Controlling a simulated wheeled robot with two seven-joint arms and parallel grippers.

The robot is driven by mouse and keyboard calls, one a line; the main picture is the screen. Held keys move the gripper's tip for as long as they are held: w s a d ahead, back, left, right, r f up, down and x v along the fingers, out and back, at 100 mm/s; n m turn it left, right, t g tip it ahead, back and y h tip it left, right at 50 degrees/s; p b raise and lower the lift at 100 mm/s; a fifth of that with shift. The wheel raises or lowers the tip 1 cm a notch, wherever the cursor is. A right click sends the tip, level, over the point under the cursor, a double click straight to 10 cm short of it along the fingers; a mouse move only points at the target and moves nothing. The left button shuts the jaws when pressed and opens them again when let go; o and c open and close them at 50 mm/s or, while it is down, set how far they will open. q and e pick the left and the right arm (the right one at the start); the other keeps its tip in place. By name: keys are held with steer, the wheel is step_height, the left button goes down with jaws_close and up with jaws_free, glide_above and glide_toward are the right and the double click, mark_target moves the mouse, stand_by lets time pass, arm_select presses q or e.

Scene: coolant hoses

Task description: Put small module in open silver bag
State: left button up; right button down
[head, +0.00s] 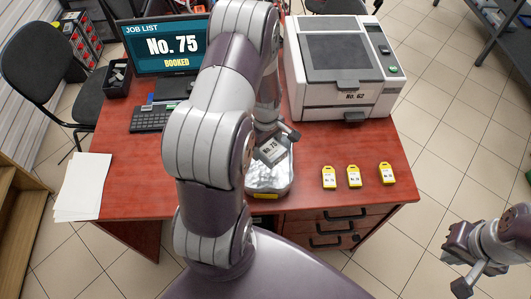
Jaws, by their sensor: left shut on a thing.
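The small module (273,151) is a dark grey piece with a pale label reading "No. 75". My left gripper (277,133) is shut on it and holds it tilted over the silver bag. The open silver bag (268,179) lies on the desk near its front edge, with crinkled shiny foil and a yellow strip at its front. My arm hides its left part. I cannot tell whether the module touches the bag. My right gripper (467,262) is at the lower right, off the desk over the floor. Its finger opening is unclear.
Several yellow tags (354,176) lie right of the bag. A white machine (342,75) labelled "No. 62" stands at the back right. A monitor (165,45) reads "No. 75 BOOKED", with a keyboard (152,118) before it. Papers (83,187) lie at the desk's left edge.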

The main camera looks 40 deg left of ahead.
mark_target(272, 147)
arm_select(q)
step_height(272, 147, down, 9)
steer(key=shift+s+d+f+p, duration=0.1)
steer(key=shift+d+p, duration=0.05)
steer(key=shift+p, duration=0.3)
steer(key=shift+f, duration=0.1)
steer(key=o, duration=1.4)
steer(key=shift+f, duration=0.1)
steer(key=shift+c, duration=0.2)
steer(key=shift+r, duration=0.35)
step_height(272, 147, up, 10)
steer(key=shift+r+b, duration=0.25)
steer(key=shift+b, duration=0.45)
steer(key=r, duration=0.1)
steer(key=d+r+m, duration=0.1)
steer(key=r, duration=0.1)
steer(key=shift+d+r+m, duration=0.15)
steer(key=shift+d+m, duration=0.25)
steer(key=s+d+r+m+t, duration=0.1)
steer(key=s+d+r+m, duration=0.6)
steer(key=d+r+m, duration=0.3)
steer(key=d+m, duration=0.1)
steer(key=m, duration=0.3)
steer(key=shift+d, duration=0.15)
